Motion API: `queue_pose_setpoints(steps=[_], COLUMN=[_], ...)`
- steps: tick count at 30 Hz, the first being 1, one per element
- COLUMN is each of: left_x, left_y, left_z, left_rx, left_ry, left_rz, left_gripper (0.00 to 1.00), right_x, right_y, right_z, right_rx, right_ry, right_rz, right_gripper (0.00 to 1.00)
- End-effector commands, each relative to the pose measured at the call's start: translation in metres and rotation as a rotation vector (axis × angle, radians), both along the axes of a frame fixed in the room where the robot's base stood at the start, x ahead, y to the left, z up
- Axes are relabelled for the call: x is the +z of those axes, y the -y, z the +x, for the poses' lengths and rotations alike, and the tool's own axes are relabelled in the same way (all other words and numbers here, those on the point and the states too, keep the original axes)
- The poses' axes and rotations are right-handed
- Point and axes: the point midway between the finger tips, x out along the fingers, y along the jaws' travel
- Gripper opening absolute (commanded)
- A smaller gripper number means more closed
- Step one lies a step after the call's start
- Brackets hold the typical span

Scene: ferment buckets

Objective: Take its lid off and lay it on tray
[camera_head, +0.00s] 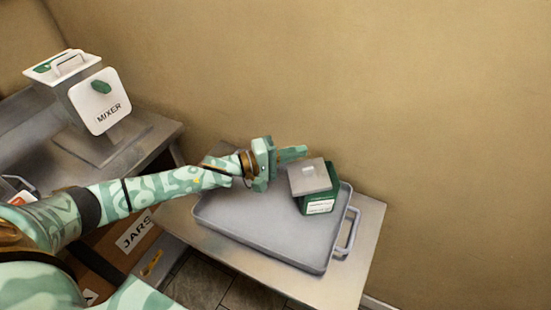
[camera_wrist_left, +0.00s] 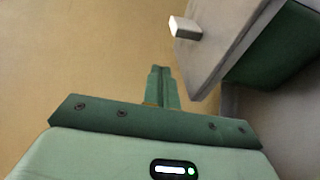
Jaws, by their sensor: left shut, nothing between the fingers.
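A green bucket (camera_head: 320,205) with a white label stands at the right end of the grey tray (camera_head: 258,238). Its grey square lid (camera_head: 310,180) sits on top and looks slightly askew, with a small pale knob (camera_head: 308,170). In the left wrist view the lid (camera_wrist_left: 222,50) fills the upper right, with its knob (camera_wrist_left: 184,28) and the green bucket side (camera_wrist_left: 275,50) beside it. My left gripper (camera_head: 304,150) is shut and empty, just left of and behind the lid; its closed fingers (camera_wrist_left: 161,72) show apart from the knob. My right gripper is not in view.
The tray lies on a small metal table (camera_head: 345,280) and has a raised rim and a handle (camera_head: 349,230) at right. Most of the tray left of the bucket is bare. A white mixer (camera_head: 92,95) stands on a counter at left. A wall rises behind.

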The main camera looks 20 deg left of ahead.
Motion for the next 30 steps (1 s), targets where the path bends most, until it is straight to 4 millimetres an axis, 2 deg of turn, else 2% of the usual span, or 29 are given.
queue_pose_setpoints(steps=[4, 9, 21, 27, 30], left_x=[0.000, 0.000, 0.000, 0.006, 0.005], left_y=[0.011, 0.017, 0.018, 0.028, 0.032], left_z=[-0.018, -0.032, -0.035, -0.057, -0.066], left_rx=[0.000, 0.000, 0.000, 0.000, 0.001], left_ry=[-0.004, -0.002, -0.001, -0.002, -0.001], left_rz=[-0.001, -0.001, 0.001, -0.001, -0.001], left_gripper=[0.00, 0.00, 0.00, 0.00, 0.00], right_x=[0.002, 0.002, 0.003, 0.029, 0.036], right_y=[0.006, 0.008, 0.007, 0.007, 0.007], right_z=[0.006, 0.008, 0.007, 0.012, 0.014], right_rx=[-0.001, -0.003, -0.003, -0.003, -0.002], right_ry=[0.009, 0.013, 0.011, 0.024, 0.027], right_rz=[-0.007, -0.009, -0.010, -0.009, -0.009], right_gripper=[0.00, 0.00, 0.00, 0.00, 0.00])
